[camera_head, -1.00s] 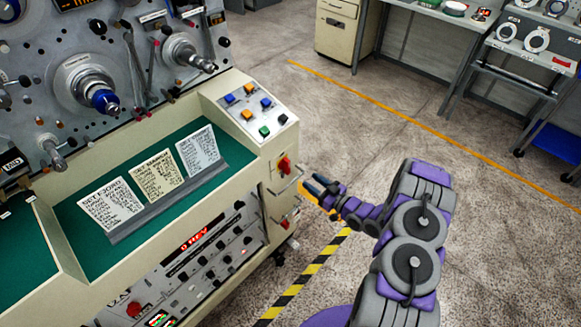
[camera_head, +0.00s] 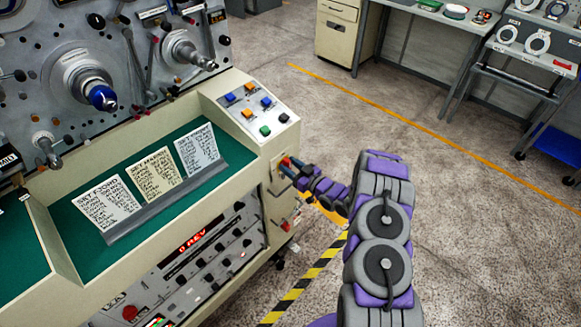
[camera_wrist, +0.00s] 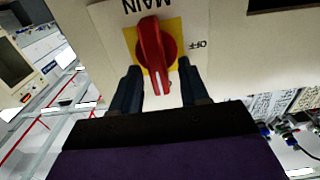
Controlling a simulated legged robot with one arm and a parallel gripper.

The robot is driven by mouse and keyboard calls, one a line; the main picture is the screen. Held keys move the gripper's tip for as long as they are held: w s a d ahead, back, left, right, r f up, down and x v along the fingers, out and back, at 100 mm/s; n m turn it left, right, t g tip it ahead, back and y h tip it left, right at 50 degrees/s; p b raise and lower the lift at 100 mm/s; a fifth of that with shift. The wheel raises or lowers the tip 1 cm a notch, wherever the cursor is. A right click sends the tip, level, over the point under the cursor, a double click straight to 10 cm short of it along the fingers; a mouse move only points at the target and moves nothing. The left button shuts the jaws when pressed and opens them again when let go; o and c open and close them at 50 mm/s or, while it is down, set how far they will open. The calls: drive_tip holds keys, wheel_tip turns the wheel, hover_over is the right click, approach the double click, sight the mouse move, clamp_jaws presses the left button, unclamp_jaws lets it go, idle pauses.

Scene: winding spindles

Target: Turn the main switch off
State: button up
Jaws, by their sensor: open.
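The main switch is a red rotary knob (camera_wrist: 152,55) on a yellow plate, on a cream panel marked "MAIN" above and "OFF" to the right, with the lettering upside down in the wrist view. My gripper (camera_wrist: 160,82) is open, with one dark finger on each side of the knob's lower end. I cannot tell whether the fingers touch it. In the head view my gripper (camera_head: 287,167) reaches the right end face of the cream machine (camera_head: 235,85) and hides most of the switch.
A sloped button panel (camera_head: 254,110) sits just above the switch. A lower red switch (camera_head: 286,226) and metal handles are on the same end face. A green recess holds three set cards (camera_head: 155,172). Floor to the right is clear up to the benches.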

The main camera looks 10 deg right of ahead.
drive_tip(key=shift+d, duration=0.1)
clamp_jaws()
drive_tip(key=shift+r+n+p, duration=0.1)
drive_tip(key=shift+n+p, duration=0.2)
drive_tip(key=n+p, duration=0.2)
drive_tip(key=shift+s+a+r+n, duration=0.1)
drive_tip(key=shift+s+a+n, duration=0.1)
drive_tip(key=shift+n, duration=0.1)
drive_tip(key=n+p, duration=0.1)
drive_tip(key=n, duration=0.1)
drive_tip(key=n+p, duration=0.1)
drive_tip(key=n, duration=0.2)
drive_tip(key=a+f+n+p, duration=0.1)
drive_tip(key=n+p, duration=0.1)
drive_tip(key=n, duration=0.1)
drive_tip(key=shift+s, duration=0.3)
drive_tip(key=n, duration=0.2)
drive_tip(key=n+p, duration=0.1)
drive_tip(key=shift+f+n, duration=0.25)
drive_tip(key=shift+n, duration=0.15)
drive_tip(key=shift+s+a+f+n+p, duration=0.1)
drive_tip(key=shift+f+n+p, duration=0.2)
drive_tip(key=shift+n, duration=0.4)
drive_tip(key=shift+f+n+p, duration=0.1)
drive_tip(key=shift+n+p, duration=0.25)
drive_tip(key=shift+n, duration=0.35)
